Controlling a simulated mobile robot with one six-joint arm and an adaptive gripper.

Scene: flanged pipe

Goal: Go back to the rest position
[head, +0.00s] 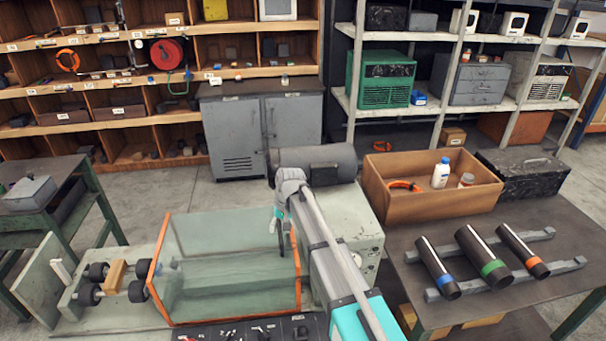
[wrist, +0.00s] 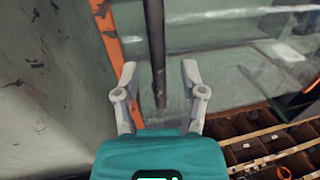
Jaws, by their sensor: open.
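My gripper (head: 281,222) hangs at the clear, orange-edged guard (head: 225,262) of the machine, near the guard's right side in the head view. In the wrist view my gripper (wrist: 159,72) is open, with its two grey fingers spread. A dark upright bar (wrist: 156,45) shows between the fingers, with a gap on each side. The orange edge (wrist: 112,45) of the guard runs just left of it. My arm reaches up from the bottom of the head view and hides part of the machine.
Three dark pipes with blue (head: 437,268), green (head: 482,255) and orange (head: 523,250) bands lie on rails on the right table. A brown box (head: 428,205) holds bottles and an orange ring. A grey cabinet (head: 262,130) and shelves stand behind. Floor shows at the left.

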